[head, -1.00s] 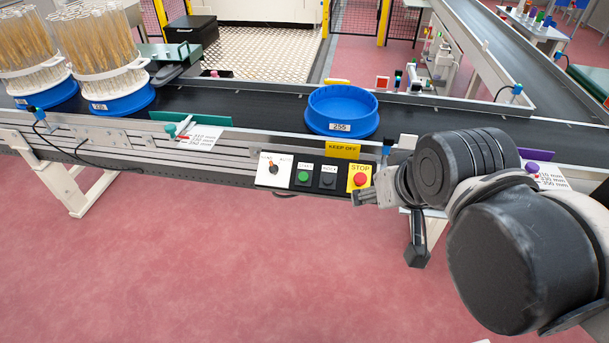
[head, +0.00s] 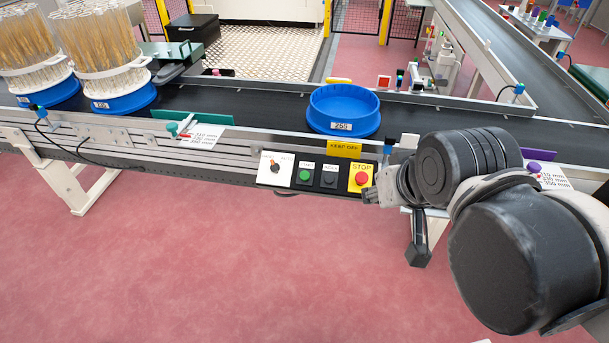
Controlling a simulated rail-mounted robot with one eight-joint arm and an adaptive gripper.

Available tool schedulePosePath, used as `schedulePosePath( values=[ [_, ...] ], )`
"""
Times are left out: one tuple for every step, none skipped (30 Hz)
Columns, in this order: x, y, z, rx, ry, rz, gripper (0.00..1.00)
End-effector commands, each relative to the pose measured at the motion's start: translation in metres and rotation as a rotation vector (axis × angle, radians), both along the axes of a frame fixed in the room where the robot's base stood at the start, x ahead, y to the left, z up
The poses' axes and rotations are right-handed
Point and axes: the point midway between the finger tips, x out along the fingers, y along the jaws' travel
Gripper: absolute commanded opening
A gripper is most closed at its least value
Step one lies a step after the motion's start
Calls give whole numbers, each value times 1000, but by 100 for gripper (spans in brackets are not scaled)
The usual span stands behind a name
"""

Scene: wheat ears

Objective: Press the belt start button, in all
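The control panel (head: 289,183) hangs on the front side of the conveyor. It carries a selector switch (head: 275,167), a green button (head: 305,174) with a label above it that looks like START, a black button (head: 329,179), and a red stop button (head: 361,179) on a yellow plate marked STOP. My gripper (head: 370,196) is just right of the stop button, apart from the green button. Its fingers are small and partly hidden by my wrist, so I cannot tell whether they are open or shut.
The conveyor belt (head: 250,103) runs across the view. An empty blue tray (head: 342,108) stands on it above the panel. Blue trays (head: 125,101) with wheat ears stand at the left. A yellow KEEP OFF sign (head: 344,149) is above the panel. The red floor in front is clear.

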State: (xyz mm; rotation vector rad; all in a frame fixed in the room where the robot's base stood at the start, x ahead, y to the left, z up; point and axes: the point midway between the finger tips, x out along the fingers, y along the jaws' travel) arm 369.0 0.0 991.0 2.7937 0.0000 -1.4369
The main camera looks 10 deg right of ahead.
Motion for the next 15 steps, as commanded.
schedulePosePath(
  values=[
    [0,0,0,0,0,0,4],
    [0,0,0,0,0,0,0],
    [0,0,0,0,0,0,0],
    [0,0,0,0,0,0,0],
    [0,0,0,0,0,0,0],
    [0,0,0,0,0,0,0],
    [0,0,0,0,0,0,0],
    [0,0,0,0,0,0,0],
    [0,0,0,0,0,0,0],
    [0,0,0,0,0,0,0],
    [0,0,0,0,0,0,0],
    [0,0,0,0,0,0,0],
    [0,0,0,0,0,0,0],
    [0,0,0,0,0,0,0],
    [0,0,0,0,0,0,0]
  ],
)
